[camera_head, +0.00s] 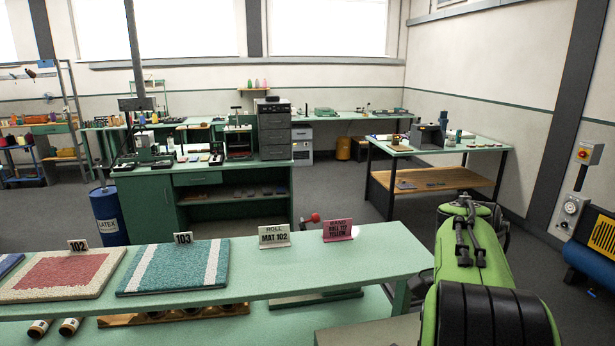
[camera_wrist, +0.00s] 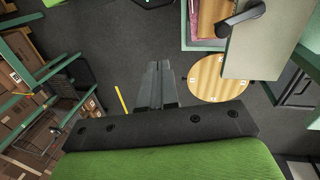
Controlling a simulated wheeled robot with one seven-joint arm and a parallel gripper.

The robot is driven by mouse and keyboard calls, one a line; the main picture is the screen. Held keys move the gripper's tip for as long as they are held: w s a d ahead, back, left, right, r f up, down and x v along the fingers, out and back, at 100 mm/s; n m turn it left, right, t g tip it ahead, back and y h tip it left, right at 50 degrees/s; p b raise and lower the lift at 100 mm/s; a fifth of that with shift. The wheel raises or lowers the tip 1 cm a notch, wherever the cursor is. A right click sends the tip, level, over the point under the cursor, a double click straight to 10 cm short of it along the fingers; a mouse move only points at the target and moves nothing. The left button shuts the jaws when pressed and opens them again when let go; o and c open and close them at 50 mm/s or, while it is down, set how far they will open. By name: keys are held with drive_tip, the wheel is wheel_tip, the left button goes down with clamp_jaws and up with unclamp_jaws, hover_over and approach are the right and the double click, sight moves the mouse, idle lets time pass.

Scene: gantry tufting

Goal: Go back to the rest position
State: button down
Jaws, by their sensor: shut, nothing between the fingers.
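My gripper (camera_wrist: 157,84) shows in the wrist view with its two grey fingers together and nothing between them. It hangs over bare dark floor, clear of the furniture around it. In the head view my green and black arm stands at the lower right, beside the right end of the green table (camera_head: 330,262). The gripper's fingers cannot be made out in the head view.
On the green table lie mat 102 (camera_head: 62,275) and mat 103 (camera_head: 175,266), with a white sign (camera_head: 274,236) and a pink sign (camera_head: 338,230). In the wrist view a round wooden top (camera_wrist: 218,80) is right of the fingers, and shelves with boxes (camera_wrist: 35,100) are left.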

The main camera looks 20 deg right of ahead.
drive_tip(key=s+a+f+n+t+b, duration=0.1)
drive_tip(key=s+a+f+n+t, duration=0.1)
drive_tip(key=a+n, duration=0.4)
drive_tip(key=s+a+f+n+t+b, duration=0.2)
drive_tip(key=a+n, duration=0.4)
drive_tip(key=a, duration=0.3)
drive_tip(key=s+a+f+n+t+b, duration=0.1)
drive_tip(key=s+a+f+n+t, duration=0.1)
drive_tip(key=a+n, duration=0.4)
drive_tip(key=shift+s+a+f+n+t, duration=0.3)
drive_tip(key=shift+s+a+n+t, duration=0.15)
drive_tip(key=shift+a+t, duration=0.65)
drive_tip(key=shift+a, duration=0.1)
